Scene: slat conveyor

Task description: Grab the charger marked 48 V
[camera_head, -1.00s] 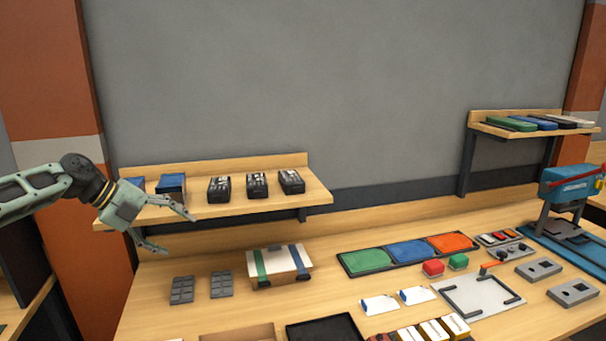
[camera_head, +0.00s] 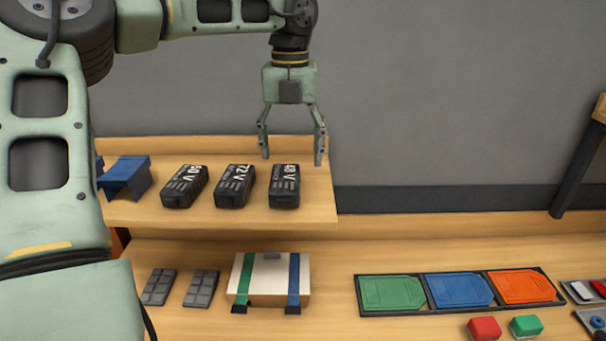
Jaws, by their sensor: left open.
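Three black chargers stand in a row on the wooden wall shelf. The right one (camera_head: 285,187) carries white lettering that looks like 48 V. The middle one (camera_head: 234,187) reads 72 V, and the left one (camera_head: 184,187) seems to read 60 V. My left gripper (camera_head: 292,158) is open and empty, pointing down with its fingers apart. In the picture its fingertips are just above the far end of the right charger, apart from it. My right gripper is out of view.
A blue bracket-like holder (camera_head: 126,177) stands left on the shelf (camera_head: 315,200). Below on the bench are a white box with green and blue straps (camera_head: 271,272), grey blocks (camera_head: 201,288) and a tray of coloured panels (camera_head: 460,307). The shelf's right end is clear.

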